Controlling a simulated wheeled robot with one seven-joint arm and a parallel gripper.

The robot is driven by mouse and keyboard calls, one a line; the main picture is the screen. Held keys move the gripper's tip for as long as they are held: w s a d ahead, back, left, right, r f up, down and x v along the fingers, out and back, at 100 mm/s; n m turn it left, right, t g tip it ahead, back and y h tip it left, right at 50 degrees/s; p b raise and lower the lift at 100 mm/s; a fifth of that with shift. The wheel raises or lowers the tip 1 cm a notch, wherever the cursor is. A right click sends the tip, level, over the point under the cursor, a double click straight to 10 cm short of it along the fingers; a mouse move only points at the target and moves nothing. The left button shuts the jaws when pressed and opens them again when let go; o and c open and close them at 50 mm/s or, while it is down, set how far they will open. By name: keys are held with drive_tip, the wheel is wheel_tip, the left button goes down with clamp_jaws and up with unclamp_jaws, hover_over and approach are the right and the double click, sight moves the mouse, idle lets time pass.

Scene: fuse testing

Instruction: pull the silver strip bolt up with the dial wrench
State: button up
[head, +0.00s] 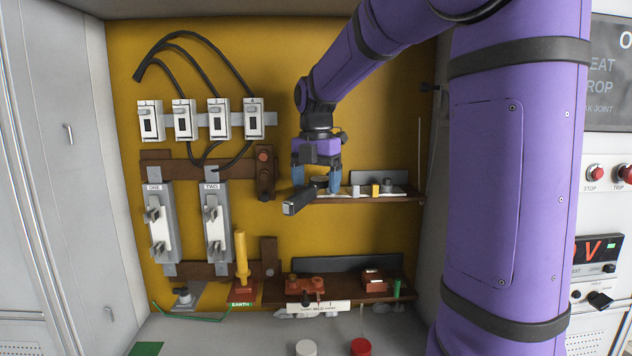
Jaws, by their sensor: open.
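The dial wrench (298,202) lies on the upper shelf, with its dark grip end jutting out past the front edge toward the lower left. Its rounder dark part lies close beneath my gripper. My gripper (317,184) points down with its blue fingers apart, one on each side of that part. I cannot tell whether either finger touches it. A grey bolt (183,293) stands on a silver strip (187,303) at the bottom left of the yellow back panel, clear of my gripper.
The upper shelf (408,199) also holds small white and yellow blocks. A yellow upright handle (241,258) stands right of the bolt, by the EARTH label. The lower shelf (385,296) holds brown parts. Fuse holders (160,225) stand above the bolt.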

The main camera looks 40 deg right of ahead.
sight(316, 181)
wheel_tip(316, 181, up, 11)
idle(0.4)
drive_tip(key=shift+f, duration=0.1)
